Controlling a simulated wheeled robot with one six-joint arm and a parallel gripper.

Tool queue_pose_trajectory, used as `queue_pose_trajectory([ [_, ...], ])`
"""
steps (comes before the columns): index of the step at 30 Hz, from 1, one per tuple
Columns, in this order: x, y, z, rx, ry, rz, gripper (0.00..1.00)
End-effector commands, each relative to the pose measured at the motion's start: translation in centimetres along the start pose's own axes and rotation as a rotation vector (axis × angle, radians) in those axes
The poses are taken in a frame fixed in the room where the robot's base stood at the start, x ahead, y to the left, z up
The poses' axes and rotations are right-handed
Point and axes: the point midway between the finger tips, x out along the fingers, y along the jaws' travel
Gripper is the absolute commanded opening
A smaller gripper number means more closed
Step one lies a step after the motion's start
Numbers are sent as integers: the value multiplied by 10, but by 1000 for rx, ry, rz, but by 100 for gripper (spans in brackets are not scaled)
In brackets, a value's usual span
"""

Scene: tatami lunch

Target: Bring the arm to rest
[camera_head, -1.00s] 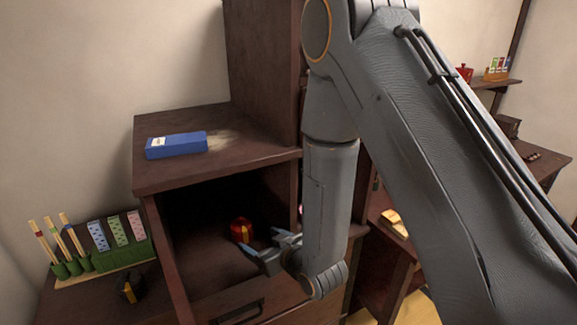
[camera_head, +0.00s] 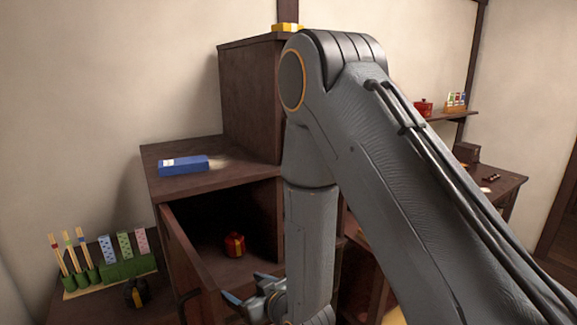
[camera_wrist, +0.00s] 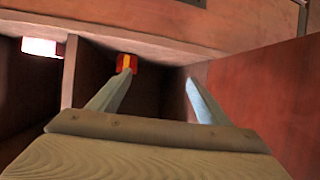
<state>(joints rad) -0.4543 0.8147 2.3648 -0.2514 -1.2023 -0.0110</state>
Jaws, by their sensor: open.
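My gripper (camera_head: 250,300) is low in front of the open compartment of the dark wooden cabinet (camera_head: 185,150), at the bottom of the head view. Its jaws are apart with nothing between them; it also shows in the wrist view (camera_wrist: 158,95). My arm runs from the lower right up to a bent elbow and down to the gripper. A small red box with a yellow band (camera_head: 235,244) sits inside the compartment, beyond the fingertips and apart from them. The red box also shows at the top in the wrist view (camera_wrist: 126,63).
A blue box (camera_head: 185,165) lies on the cabinet's lower top. A green holder with sticks and patterned strips (camera_head: 125,267) and a small dark object (camera_head: 137,293) stand at left. A yellow item (camera_head: 300,28) is on the tall section. Shelves and a side table (camera_head: 492,182) are at right.

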Motion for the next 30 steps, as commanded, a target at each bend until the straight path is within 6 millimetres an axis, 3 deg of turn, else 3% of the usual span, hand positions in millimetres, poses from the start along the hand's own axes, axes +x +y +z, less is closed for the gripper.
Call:
queue_pose_trajectory([
  [11,-22,52,0,33,-133,101,71],
  [19,-64,100,7,95,-316,209,71],
  [23,-108,130,13,164,-456,284,71],
  [27,-176,152,24,280,-637,366,71],
  [30,-227,155,31,372,-761,407,71],
])
